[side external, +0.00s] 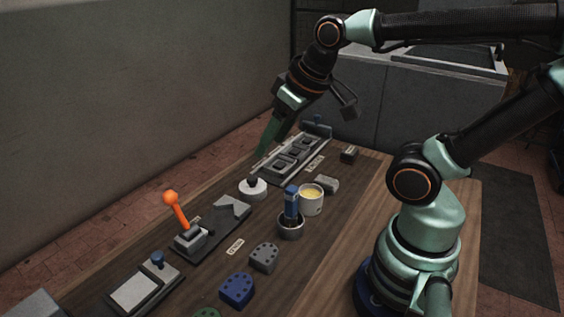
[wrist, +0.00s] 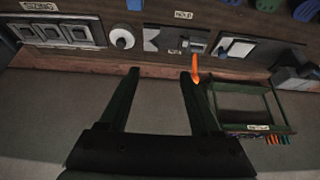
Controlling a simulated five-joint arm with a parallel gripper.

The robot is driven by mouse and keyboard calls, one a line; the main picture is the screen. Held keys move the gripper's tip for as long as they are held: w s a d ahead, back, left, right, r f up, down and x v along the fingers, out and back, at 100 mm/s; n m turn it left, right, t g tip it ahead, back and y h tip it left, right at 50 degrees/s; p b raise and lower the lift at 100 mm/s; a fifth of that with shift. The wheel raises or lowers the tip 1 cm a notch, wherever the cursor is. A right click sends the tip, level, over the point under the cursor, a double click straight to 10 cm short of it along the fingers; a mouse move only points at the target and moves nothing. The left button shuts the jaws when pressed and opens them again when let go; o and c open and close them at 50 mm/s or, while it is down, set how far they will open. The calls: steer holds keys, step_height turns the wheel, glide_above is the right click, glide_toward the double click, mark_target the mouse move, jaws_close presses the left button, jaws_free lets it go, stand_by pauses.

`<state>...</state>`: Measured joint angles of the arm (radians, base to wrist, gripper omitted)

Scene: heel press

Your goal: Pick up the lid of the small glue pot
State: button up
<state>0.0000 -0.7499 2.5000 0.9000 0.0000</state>
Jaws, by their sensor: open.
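The lid (side external: 257,191), a white disc with a dark knob, lies on the table; it also shows in the wrist view (wrist: 122,42), at the top, left of centre. The small glue pot (side external: 311,204) stands uncovered to its right, with yellow glue inside. My gripper (side external: 263,152) is in the air above the lid, pointing down and apart from it. In the wrist view my gripper (wrist: 161,75) has its two dark green fingers spread with nothing between them, and the lid appears beyond the left fingertip.
A press with an upright orange lever (side external: 176,207) stands left of the lid. A grey tray with several compartments (side external: 270,169) lies behind it. A cup (side external: 291,231) holding a blue-handled tool is beside the pot. Blue (side external: 236,290) and grey (side external: 264,257) heel-shaped blocks lie in front.

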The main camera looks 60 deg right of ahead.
steer(key=shift+o, duration=0.9)
steer(key=n+g, duration=0.6)
steer(key=n, duration=1.2)
glide_above(252, 178)
step_height(252, 178, down, 9)
steer(key=f, duration=0.7)
steer(key=shift+w, duration=0.2)
steer(key=shift+s+f, duration=0.2)
steer(key=shift+f, duration=2.3)
steer(key=c, duration=1.1)
